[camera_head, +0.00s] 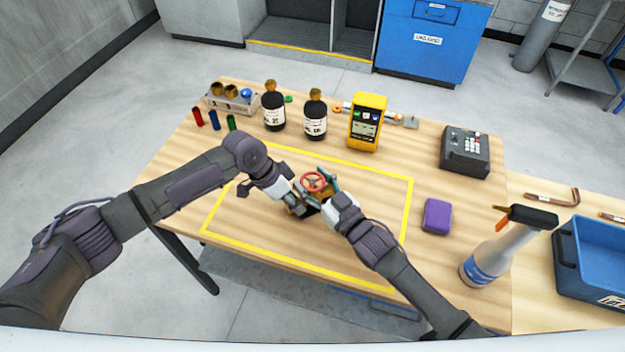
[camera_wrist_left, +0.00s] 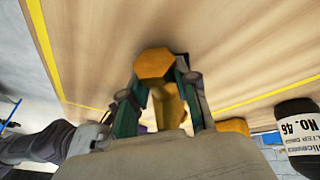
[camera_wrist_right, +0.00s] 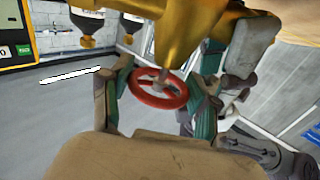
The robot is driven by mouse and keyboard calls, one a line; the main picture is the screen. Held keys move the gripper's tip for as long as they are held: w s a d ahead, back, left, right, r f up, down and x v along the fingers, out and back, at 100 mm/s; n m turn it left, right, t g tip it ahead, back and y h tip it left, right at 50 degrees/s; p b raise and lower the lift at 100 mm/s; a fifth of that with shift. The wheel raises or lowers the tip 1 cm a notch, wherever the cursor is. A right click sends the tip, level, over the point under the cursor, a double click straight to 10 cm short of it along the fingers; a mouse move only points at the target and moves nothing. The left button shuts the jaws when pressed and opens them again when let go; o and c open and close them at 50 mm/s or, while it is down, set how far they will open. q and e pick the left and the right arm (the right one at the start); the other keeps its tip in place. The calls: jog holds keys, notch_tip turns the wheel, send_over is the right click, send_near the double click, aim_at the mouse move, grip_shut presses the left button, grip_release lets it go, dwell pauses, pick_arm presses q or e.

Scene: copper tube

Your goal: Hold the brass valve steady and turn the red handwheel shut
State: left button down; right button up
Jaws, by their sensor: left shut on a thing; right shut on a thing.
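The brass valve (camera_wrist_right: 190,28) is mostly hidden by my grippers in the head view, inside the yellow outline on the table. My left gripper (camera_head: 301,205) is shut on the valve body; in the left wrist view, the valve's hexagonal end (camera_wrist_left: 153,64) shows between the green finger pads. The red handwheel (camera_head: 314,181) sits on the valve's stem. My right gripper (camera_head: 328,184) is shut on the handwheel, coming in from the right. In the right wrist view the wheel (camera_wrist_right: 158,99) shows between the fingers, with its stem joining the brass body.
A yellow meter (camera_head: 367,121), two dark bottles (camera_head: 274,108) and a rack (camera_head: 232,100) stand along the table's back. A purple block (camera_head: 437,216), a spray bottle (camera_head: 490,258) and a blue bin (camera_head: 598,262) are at the right. The outlined area around the valve is otherwise clear.

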jog(key=o, duration=0.9)
jog(key=v, duration=1.2)
jog(key=shift+d, duration=0.1)
pick_arm(q)
jog(key=c, duration=0.8)
grip_release()
